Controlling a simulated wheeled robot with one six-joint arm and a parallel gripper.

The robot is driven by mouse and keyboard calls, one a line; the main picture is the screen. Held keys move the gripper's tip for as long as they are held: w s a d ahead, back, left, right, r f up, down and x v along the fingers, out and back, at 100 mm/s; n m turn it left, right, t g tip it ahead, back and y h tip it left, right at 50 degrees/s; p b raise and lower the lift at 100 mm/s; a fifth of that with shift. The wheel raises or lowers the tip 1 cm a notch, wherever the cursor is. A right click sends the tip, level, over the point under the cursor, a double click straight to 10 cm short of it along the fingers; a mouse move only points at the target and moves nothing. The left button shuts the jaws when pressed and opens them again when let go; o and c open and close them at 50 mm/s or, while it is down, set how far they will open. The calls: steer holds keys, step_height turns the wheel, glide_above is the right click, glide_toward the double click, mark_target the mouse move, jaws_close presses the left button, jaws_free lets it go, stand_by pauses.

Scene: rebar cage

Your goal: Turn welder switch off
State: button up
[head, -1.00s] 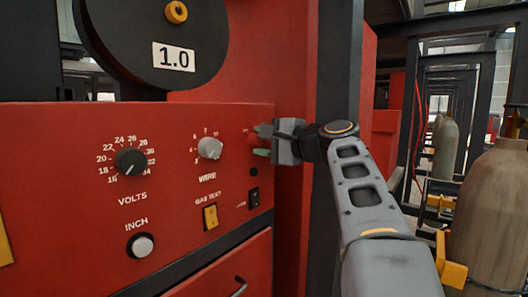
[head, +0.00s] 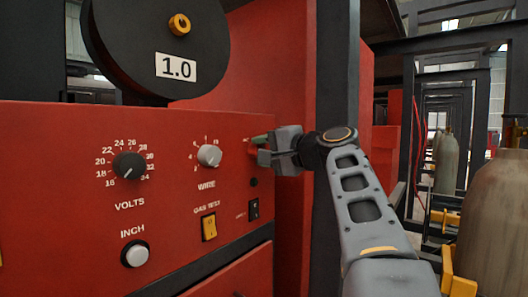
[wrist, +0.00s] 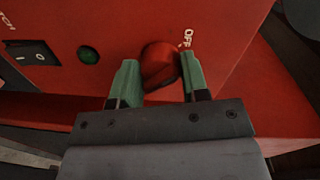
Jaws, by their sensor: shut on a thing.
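The welder's red rotary switch (wrist: 160,64) shows in the wrist view, with a white OFF label and a short mark beside it on the red panel. My gripper (wrist: 157,80) has its two green-tipped fingers on either side of the switch and is shut on it. In the head view my gripper (head: 262,150) is at the right end of the red welder panel (head: 60,190). There the fingers and hand hide the switch. I cannot read the switch's pointer direction.
The panel also carries a black volts knob (head: 128,165), a grey wire knob (head: 209,155), a yellow gas test switch (head: 209,227), a white inch button (head: 135,254) and a black rocker switch (head: 254,209). A dark post (head: 335,90) stands behind my arm. Gas cylinders (head: 497,220) stand at right.

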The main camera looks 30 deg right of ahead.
steer(key=shift+r, duration=0.15)
steer(key=o, duration=0.9)
steer(key=f+b+v, duration=0.1)
steer(key=v, duration=1.2)
steer(key=shift+s+d+r, duration=0.15)
steer(key=shift+s+r, duration=0.2)
steer(key=shift+r, duration=0.05)
steer(key=w+a+f+n+g+h+p, duration=0.1)
steer(key=w+a+f+g+p, duration=0.25)
steer(key=f, duration=0.55)
steer(key=w+a+f+n+g+h+p, duration=0.15)
steer(key=a+f+g, duration=0.3)
steer(key=f, duration=0.55)
steer(key=s+a+f+n+g+h+p, duration=0.2)
steer(key=s+a+f+n, duration=0.1)
steer(key=f, duration=0.6)
steer(key=s+a+f+n+g+h+p, duration=0.2)
steer(key=s+a+f+n, duration=0.2)
steer(key=f, duration=0.5)
steer(key=shift+s+n, duration=0.75)
